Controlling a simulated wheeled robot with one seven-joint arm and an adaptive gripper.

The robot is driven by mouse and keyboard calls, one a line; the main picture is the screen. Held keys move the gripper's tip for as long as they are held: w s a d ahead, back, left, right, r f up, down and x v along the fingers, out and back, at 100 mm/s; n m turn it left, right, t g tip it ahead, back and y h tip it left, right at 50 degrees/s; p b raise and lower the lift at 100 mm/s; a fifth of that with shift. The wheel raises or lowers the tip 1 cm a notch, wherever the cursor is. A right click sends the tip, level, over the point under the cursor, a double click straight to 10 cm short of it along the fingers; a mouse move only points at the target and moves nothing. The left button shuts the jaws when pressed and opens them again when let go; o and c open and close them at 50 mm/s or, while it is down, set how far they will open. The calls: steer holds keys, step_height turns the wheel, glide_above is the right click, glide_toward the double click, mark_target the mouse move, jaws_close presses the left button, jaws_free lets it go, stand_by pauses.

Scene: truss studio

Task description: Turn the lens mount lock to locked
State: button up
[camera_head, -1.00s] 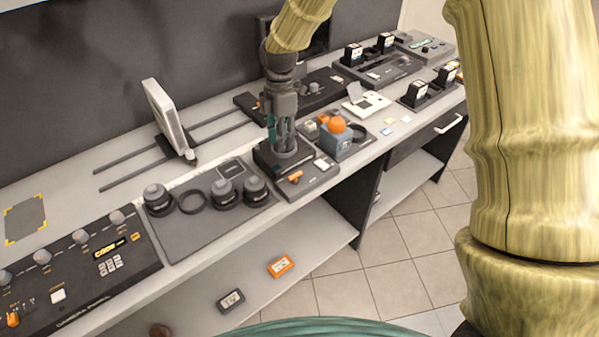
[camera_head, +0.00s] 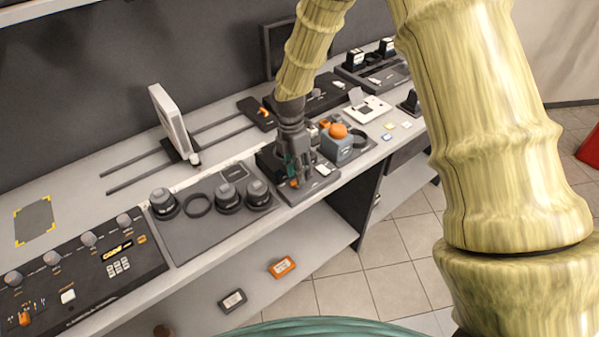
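The lens mount is a dark box with a flat base (camera_head: 322,184) on the bench, right of the grey mat. Its lock shows as a small orange lever (camera_head: 293,183) at the front of the base, partly covered by my gripper. My gripper (camera_head: 297,178) points down over the front of this base, with its fingertips at or very near the orange lever. The fingers are small and dark here, so I cannot tell whether they are open, shut or touching the lever. The lever's exact angle is hidden.
A blue box with an orange knob (camera_head: 337,130) stands close right of my gripper. Left are the grey mat (camera_head: 205,232) with several lenses and a control panel (camera_head: 75,282). Behind are two rails with an upright white panel (camera_head: 172,118). The lower shelf holds two small boxes.

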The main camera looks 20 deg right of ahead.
steer(key=shift+s+f, duration=0.2)
steer(key=shift+f, duration=0.75)
jaws_close()
